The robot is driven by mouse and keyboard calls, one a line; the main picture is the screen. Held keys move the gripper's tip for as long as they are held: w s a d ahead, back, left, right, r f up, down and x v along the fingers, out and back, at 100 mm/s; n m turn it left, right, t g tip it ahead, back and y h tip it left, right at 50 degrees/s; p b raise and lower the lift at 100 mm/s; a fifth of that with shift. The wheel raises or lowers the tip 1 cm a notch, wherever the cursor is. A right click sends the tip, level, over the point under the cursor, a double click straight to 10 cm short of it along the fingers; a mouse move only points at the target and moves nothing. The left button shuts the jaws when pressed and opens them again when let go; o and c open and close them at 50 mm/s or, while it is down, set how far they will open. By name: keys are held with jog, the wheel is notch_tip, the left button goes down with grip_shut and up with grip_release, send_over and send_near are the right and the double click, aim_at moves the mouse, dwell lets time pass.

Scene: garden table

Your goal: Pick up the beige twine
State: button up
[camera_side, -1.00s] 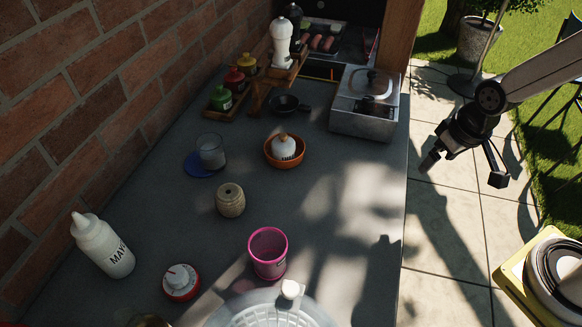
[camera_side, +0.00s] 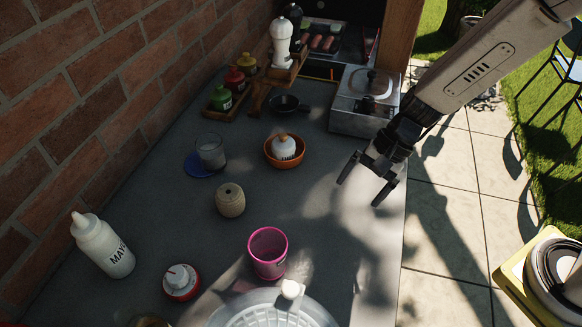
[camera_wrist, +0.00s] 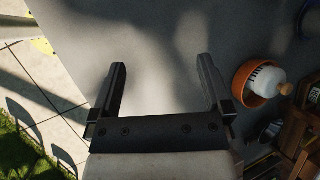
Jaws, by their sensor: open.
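The beige twine (camera_side: 230,200) is a small upright spool on the grey table, in the middle of the side view. I do not see it in the wrist view. My gripper (camera_side: 360,187) is open and empty above the right part of the table, well to the right of the twine and apart from it. In the wrist view my gripper (camera_wrist: 160,92) shows two spread black fingers with only bare table between them.
A pink cup (camera_side: 268,252) stands in front of the twine, and a glass (camera_side: 210,151) on a blue coaster behind it. An orange bowl with a white brush (camera_side: 284,147) lies between twine and metal box (camera_side: 364,101). A mayo bottle (camera_side: 103,246) stands left.

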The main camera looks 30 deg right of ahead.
aim_at(233, 199)
jog(key=w+a+m+y, duration=0.1)
jog(key=a+m, duration=0.1)
jog(key=w+a+m+y, duration=0.1)
jog(key=a, duration=0.2)
jog(key=w+a+f+m+t+y, duration=0.1)
jog(key=w+a+m, duration=0.1)
jog(key=a, duration=0.1)
jog(key=shift+w+a+f+m+y, duration=0.1)
jog(key=shift+m+y, duration=0.2)
jog(key=w+a+m+t, duration=0.1)
jog(key=w+a+m, duration=0.1)
jog(key=w+a+f+m+t+y, duration=0.1)
jog(key=a+m, duration=0.1)
jog(key=w+a+m+t+y, duration=0.1)
jog(key=w+a+m, duration=0.1)
jog(key=shift+w+f+t, duration=0.3)
jog(key=shift+t, duration=0.1)
jog(key=shift+w+a+f+m+y, duration=0.1)
jog(key=shift+w+a+m+y, duration=0.25)
jog(key=shift+m, duration=0.35)
jog(key=shift+w, duration=0.1)
jog(key=shift+x, duration=1.25)
jog(key=shift+x, duration=2.6)
jog(key=shift+w+d+f, duration=0.1)
jog(key=shift+d+f, duration=0.05)
jog(key=c, duration=1.1)
